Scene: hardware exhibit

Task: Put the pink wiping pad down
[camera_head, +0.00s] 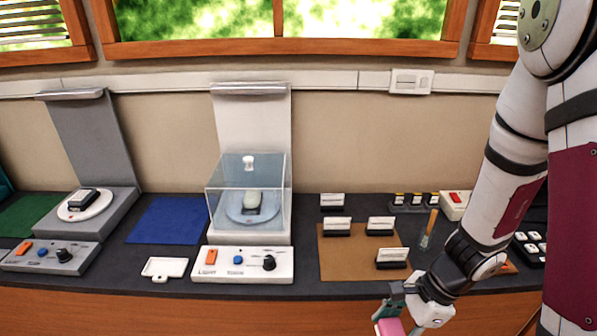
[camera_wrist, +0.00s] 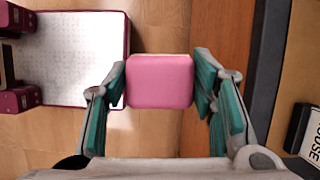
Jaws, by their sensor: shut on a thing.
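The pink wiping pad (camera_wrist: 160,82) is a soft-edged block between the two green-lined fingers of my gripper (camera_wrist: 160,88) in the wrist view. The fingers press on its left and right sides. In the head view my gripper (camera_head: 390,312) is low at the bottom, in front of the counter's front edge, and part of the pink pad (camera_head: 389,327) shows at the picture's lower edge. The wrist view shows wooden floor below and beside the pad.
The dark counter (camera_head: 130,275) holds a brown mat (camera_head: 338,262) with several label holders, a blue mat (camera_head: 168,220), a clear display case (camera_head: 222,199), control boxes and a small white tray (camera_head: 165,268). The blue mat is bare.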

